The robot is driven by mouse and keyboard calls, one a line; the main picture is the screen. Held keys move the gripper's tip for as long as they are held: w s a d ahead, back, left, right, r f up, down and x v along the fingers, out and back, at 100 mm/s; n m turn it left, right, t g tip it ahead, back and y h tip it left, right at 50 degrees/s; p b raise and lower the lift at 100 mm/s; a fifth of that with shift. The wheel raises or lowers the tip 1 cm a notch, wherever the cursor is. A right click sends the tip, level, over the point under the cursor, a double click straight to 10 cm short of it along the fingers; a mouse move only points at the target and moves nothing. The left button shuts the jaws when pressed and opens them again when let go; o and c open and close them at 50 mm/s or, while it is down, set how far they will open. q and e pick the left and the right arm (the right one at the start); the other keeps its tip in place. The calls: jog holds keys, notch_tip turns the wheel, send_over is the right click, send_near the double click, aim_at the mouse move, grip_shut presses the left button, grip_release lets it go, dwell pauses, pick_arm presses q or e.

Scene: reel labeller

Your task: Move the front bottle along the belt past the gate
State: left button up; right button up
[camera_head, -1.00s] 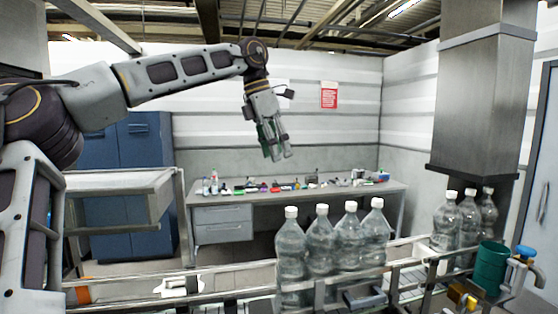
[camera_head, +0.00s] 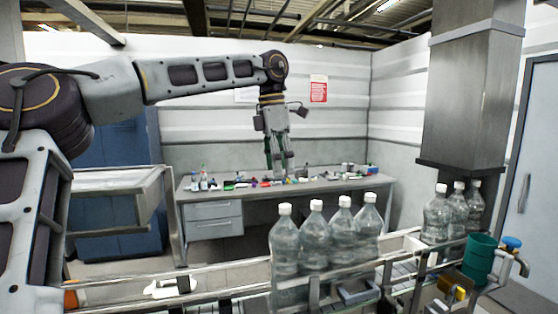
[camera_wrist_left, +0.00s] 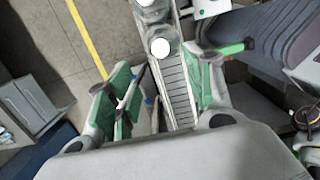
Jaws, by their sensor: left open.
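Several clear, white-capped bottles stand upright in a row on the belt; the leftmost is the bottle (camera_head: 285,245) and the rightmost is the bottle (camera_head: 368,232). I cannot tell which one is the front bottle. The railed belt (camera_wrist_left: 172,88) also shows in the left wrist view, with a capped bottle (camera_wrist_left: 159,40) standing on it ahead of the fingers. My left gripper (camera_head: 280,172) points down, above and apart from the row's left end. Its green-padded fingers (camera_wrist_left: 163,90) are apart with no object held. I cannot single out the gate. My right gripper is out of view.
More bottles (camera_head: 458,213) stand on the right near a grey column (camera_head: 470,90). A green cup (camera_head: 479,256) and a blue-handled valve (camera_head: 511,243) are at the right front. A cluttered workbench (camera_head: 215,211) stands behind. The belt's left part is free of bottles.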

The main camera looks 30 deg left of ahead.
aim_at(284, 205)
pick_arm(q)
jog(key=shift+w+d+f+p, duration=0.2)
jog(key=shift+f+p, duration=0.1)
jog(key=shift+f, duration=1.85)
jog(key=shift+w+d+f+p, duration=0.15)
jog(key=shift+f+p, duration=0.15)
jog(key=shift+f, duration=1.8)
jog(key=shift+w+d+f+p, duration=0.2)
jog(key=shift+f+p, duration=0.1)
jog(key=shift+f, duration=1.85)
grip_shut()
jog(key=shift+w+r, duration=0.1)
jog(key=shift+r, duration=0.45)
jog(key=shift+a, duration=0.15)
